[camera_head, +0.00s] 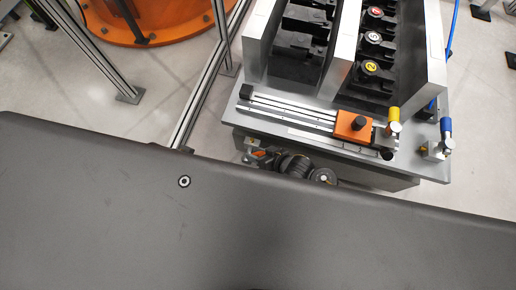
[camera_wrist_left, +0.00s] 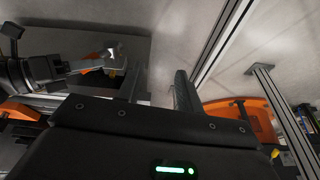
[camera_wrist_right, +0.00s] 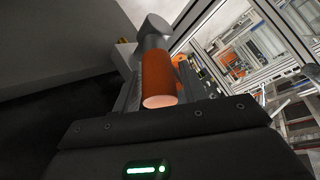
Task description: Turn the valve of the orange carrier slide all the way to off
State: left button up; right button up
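The orange carrier slide (camera_head: 352,125) sits on a rail on top of the drive unit. A valve with a grey metal body (camera_wrist_right: 155,32) and orange cylindrical handle (camera_wrist_right: 158,80) fills the middle of the right wrist view. In the head view, the orange handle (camera_head: 261,153) shows small at the unit's front side. My right gripper (camera_wrist_right: 162,88) has its fingers on either side of the handle and looks open; contact is unclear. The left wrist view also shows the orange handle (camera_wrist_left: 92,66). My left gripper (camera_wrist_left: 160,88) is open and empty, outside the head view.
A yellow-handled valve (camera_head: 394,116) and a blue-handled valve (camera_head: 446,128) stand at the unit's right end. Upright metal plates (camera_head: 345,50) rise behind the rail. A metal frame post (camera_head: 205,85) stands left of the unit. A large orange base (camera_head: 160,20) is further back.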

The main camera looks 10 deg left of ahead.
jog(key=shift+o, duration=0.6)
jog(key=shift+s+d+r, duration=0.1)
jog(key=shift+d+r, duration=0.1)
jog(key=shift+d, duration=0.05)
pick_arm(q)
jog(key=p+x, duration=0.3)
jog(key=x, duration=0.4)
jog(key=shift+s+f, duration=0.3)
pick_arm(e)
jog(key=v, duration=1)
pick_arm(q)
jog(key=shift+d, duration=0.1)
jog(key=shift+c, duration=0.5)
